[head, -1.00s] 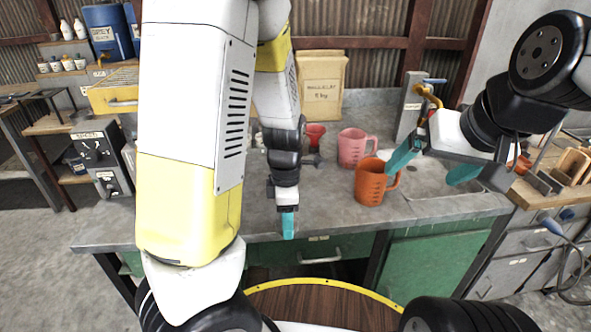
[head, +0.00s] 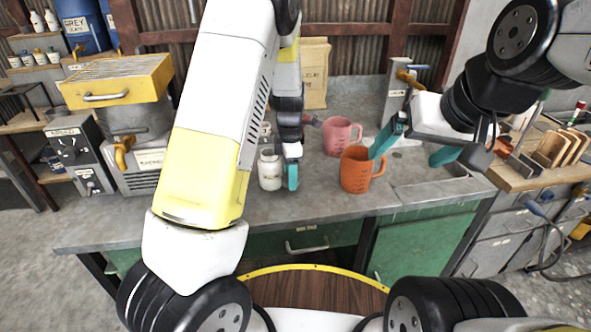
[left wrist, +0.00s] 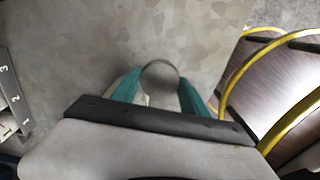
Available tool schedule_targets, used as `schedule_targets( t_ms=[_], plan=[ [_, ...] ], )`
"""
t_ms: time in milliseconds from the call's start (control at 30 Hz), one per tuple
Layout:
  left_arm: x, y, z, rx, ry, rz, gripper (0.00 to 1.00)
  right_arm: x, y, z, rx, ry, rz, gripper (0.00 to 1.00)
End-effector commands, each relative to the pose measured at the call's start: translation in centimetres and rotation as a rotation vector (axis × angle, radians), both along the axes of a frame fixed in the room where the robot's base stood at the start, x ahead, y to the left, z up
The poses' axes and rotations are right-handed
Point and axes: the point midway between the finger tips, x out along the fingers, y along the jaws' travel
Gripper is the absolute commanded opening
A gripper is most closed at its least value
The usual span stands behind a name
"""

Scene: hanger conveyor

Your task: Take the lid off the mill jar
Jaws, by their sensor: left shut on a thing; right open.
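A pale jar (head: 269,172) with dark marks on its front stands near the front of the counter. My left gripper (head: 292,176) is at its right side, with a teal finger level with the jar's body. In the left wrist view a round grey top (left wrist: 159,76) sits between the two teal fingers of my left gripper (left wrist: 160,88), which is shut on the jar. Whether that top is the lid is not clear. My right gripper (head: 416,145) is open and empty, with one finger close to the orange jug.
An orange jug (head: 356,172) and a pink jug (head: 337,138) stand right of the jar. A yellow-topped machine (head: 116,84) is at the left. A wooden rack (head: 562,147) is at the right. The front counter strip (head: 320,200) is clear.

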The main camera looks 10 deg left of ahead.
Motion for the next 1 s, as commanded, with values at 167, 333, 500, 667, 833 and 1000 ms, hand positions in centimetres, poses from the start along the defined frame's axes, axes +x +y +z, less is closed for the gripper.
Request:
schedule_targets(
  t_ms=[167,333,500,667,833,1000],
  plan=[
    [-0.2,0.1,-2.9,0.001,0.004,0.002,0.03,0.0,0.0,0.0,0.000,0.000,0.000,0.92],
    [-0.1,0.0,-3.5,0.000,0.001,0.000,0.03,0.0,0.0,0.0,0.000,0.000,0.000,0.92],
    [-0.2,0.0,-3.6,0.000,0.001,0.000,0.03,0.0,0.0,0.0,0.000,0.000,0.000,0.92],
    [-0.2,0.0,-3.8,0.000,0.001,0.001,0.67,0.0,0.0,0.0,0.000,0.000,0.000,0.92],
    [-0.1,0.0,-3.8,0.000,0.001,0.000,0.73,0.0,0.0,0.0,0.000,0.000,0.000,0.92],
    [-0.1,0.0,-3.7,0.000,0.001,0.000,0.73,0.0,0.0,0.0,0.000,0.000,0.000,0.92]
  ],
)
